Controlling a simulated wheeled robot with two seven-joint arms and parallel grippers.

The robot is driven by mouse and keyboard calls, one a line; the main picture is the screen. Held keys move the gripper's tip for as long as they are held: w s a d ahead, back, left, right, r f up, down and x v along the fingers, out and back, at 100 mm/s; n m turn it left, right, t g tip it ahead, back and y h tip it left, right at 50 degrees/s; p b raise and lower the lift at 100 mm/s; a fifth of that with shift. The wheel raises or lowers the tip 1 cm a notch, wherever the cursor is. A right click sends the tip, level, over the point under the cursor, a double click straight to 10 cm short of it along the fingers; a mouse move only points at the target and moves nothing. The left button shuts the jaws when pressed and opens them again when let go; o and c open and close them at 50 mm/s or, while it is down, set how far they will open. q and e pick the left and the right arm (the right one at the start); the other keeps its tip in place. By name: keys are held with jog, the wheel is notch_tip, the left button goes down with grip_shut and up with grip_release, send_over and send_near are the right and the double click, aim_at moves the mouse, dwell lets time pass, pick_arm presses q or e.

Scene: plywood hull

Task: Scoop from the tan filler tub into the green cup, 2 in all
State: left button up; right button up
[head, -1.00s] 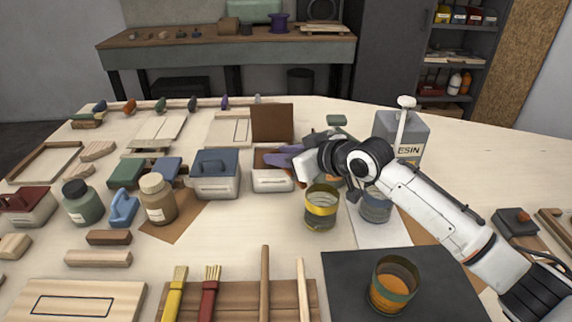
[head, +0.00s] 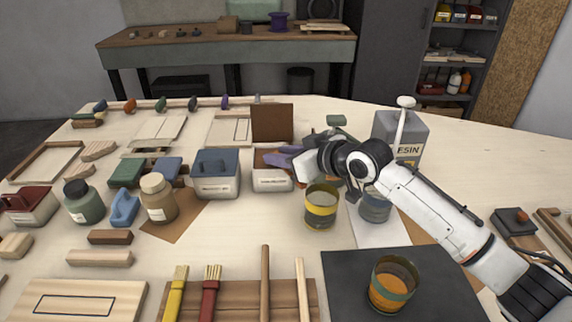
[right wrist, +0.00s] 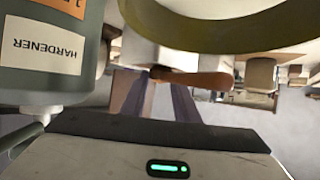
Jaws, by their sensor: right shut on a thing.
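The tan filler tub (head: 272,183) is an open pale box with a brown lid (head: 272,122) standing up behind it. My right gripper (head: 283,158) is at the tub's opening, with its purplish fingers over the right part. In the right wrist view, its fingers are shut on a brown handle (right wrist: 190,80). The scoop's bowl is hidden, so I cannot tell what it holds. The green cup (head: 392,286) is clear, has a green band and amber contents, and stands on a dark mat at the front right. My left gripper is out of view.
A yellow-banded cup (head: 321,207) and a blue-banded cup (head: 374,208) stand right of the tub, below my right arm. A grey resin can (head: 412,130) is behind the arm. A blue-lidded tub (head: 216,175) is left. Brushes and sticks lie at the front.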

jog(key=shift+f, duration=0.15)
dwell(0.4)
jog(key=shift+r+p, duration=0.8)
jog(key=shift+r, duration=3)
